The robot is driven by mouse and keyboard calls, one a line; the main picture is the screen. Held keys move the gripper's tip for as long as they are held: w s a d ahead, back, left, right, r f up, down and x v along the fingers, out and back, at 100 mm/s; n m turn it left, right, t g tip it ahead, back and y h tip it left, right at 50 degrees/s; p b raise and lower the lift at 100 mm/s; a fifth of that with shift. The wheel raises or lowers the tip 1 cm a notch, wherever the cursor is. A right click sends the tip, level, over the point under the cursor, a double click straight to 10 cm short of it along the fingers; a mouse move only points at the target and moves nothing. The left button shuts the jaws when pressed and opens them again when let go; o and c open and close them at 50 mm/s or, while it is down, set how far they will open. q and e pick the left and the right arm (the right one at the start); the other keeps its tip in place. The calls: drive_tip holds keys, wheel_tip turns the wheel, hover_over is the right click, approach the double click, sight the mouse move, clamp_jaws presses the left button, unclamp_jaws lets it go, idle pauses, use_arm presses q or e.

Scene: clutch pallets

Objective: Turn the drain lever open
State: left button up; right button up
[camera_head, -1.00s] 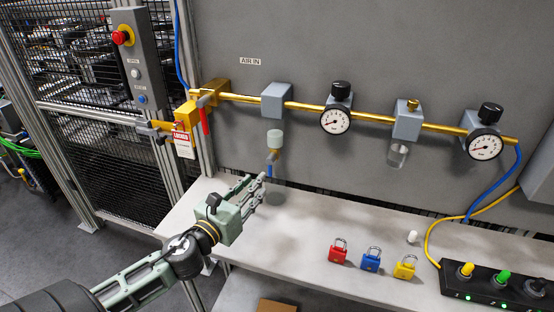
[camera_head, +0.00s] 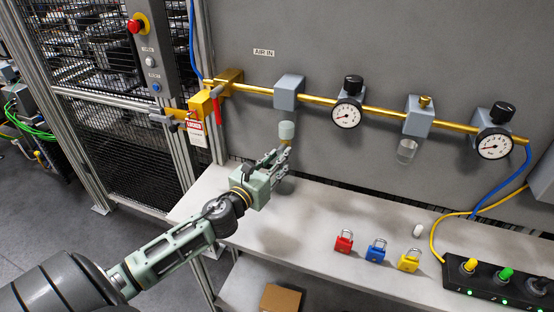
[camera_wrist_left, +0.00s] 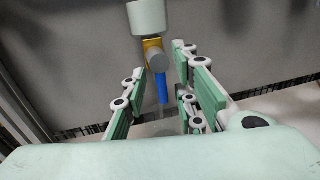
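The drain lever is a blue handle (camera_wrist_left: 163,88) on a brass valve with a grey hub (camera_wrist_left: 158,62), under a pale bowl (camera_head: 287,130). In the left wrist view the lever hangs straight down. My left gripper (camera_head: 284,154) is just below the bowl in the head view. In the left wrist view its green finger pads (camera_wrist_left: 166,98) are apart, one on each side of the lever. The lever is between them, with gaps visible at both sides. In the head view the gripper mostly hides the lever. My right gripper is not in view.
A brass pipe (camera_head: 322,99) with gauges (camera_head: 346,115) runs along the grey wall above. Red (camera_head: 343,241), blue (camera_head: 376,250) and yellow (camera_head: 409,260) padlocks stand on the pale bench (camera_head: 310,210). A clear bowl (camera_head: 406,151) hangs farther right.

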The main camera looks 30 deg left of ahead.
use_arm(q)
drive_tip(key=shift+w, duration=0.1)
clamp_jaws()
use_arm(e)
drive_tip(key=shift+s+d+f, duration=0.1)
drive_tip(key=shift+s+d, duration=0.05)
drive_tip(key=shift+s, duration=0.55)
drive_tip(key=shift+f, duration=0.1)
use_arm(q)
drive_tip(key=shift+w+d+r+n+t+y+b, duration=0.25)
drive_tip(key=shift+n+y+b, duration=0.7)
drive_tip(key=shift+n, duration=2.4)
drive_tip(key=shift+s+d+n+t+y+b, duration=0.2)
drive_tip(key=shift+d+n+y+b, duration=0.3)
drive_tip(key=shift+n+b, duration=1.9)
drive_tip(key=shift+w+d+r+n+t+y+b, duration=0.25)
drive_tip(key=shift+n+y, duration=0.4)
drive_tip(key=shift+n, duration=3.7)
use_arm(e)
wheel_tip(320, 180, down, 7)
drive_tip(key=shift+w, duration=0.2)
use_arm(q)
drive_tip(key=shift+s+d+f, duration=0.1)
drive_tip(key=shift+s+f, duration=0.05)
unclamp_jaws()
drive_tip(key=shift+r, duration=0.2)
